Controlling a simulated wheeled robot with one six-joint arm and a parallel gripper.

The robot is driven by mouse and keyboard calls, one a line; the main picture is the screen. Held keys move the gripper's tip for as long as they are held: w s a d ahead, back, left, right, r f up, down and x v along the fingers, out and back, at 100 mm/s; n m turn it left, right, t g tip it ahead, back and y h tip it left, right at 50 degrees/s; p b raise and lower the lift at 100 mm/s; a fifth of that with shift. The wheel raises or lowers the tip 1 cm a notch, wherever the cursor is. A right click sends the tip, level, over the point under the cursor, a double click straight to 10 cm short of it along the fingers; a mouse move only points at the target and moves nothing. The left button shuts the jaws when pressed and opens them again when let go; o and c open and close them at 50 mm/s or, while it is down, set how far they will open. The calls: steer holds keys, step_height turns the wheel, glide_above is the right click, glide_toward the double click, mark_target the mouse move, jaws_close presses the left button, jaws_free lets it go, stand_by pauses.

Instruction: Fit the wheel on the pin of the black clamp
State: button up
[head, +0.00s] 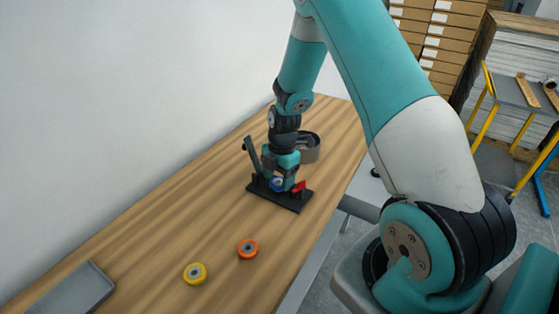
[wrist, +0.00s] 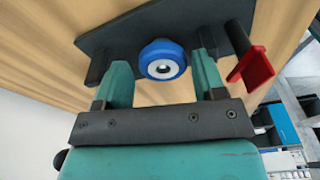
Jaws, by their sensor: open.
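The black clamp (head: 272,196) lies on the wooden table below my arm; its dark base plate also shows in the wrist view (wrist: 110,40). It has an upright lever (head: 251,154) at its left and a red part (head: 299,187) at its right. A blue wheel (wrist: 162,60) with a pale centre sits at the clamp plate, and it shows small in the head view (head: 276,184). My gripper (wrist: 161,66) is open, with one finger on each side of the wheel and a gap at both sides. The pin is not clearly visible; I cannot tell how far the wheel sits on it.
An orange wheel (head: 248,249) and a yellow wheel (head: 195,274) lie nearer on the table. A grey tray (head: 75,290) is at the front left. A round grey container (head: 309,148) stands behind my gripper. A white wall borders the left side. The table between is clear.

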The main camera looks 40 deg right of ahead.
step_height(320, 180, up, 17)
steer(key=d+b, duration=0.2)
steer(key=shift+r, duration=0.15)
steer(key=shift+w, duration=0.1)
stand_by(0.3)
steer(key=s+a+r+m+y, duration=0.1)
steer(key=s+a+r+m, duration=0.2)
steer(key=s+a+m, duration=0.3)
steer(key=s+a+r+m+y, duration=0.1)
steer(key=s+a+r+m, duration=0.3)
steer(key=s+a, duration=1.2)
steer(key=a+m, duration=0.2)
steer(key=shift+s+a+m+y, duration=0.3)
steer(key=shift+s+y, duration=0.1)
steer(key=shift+c, duration=0.4)
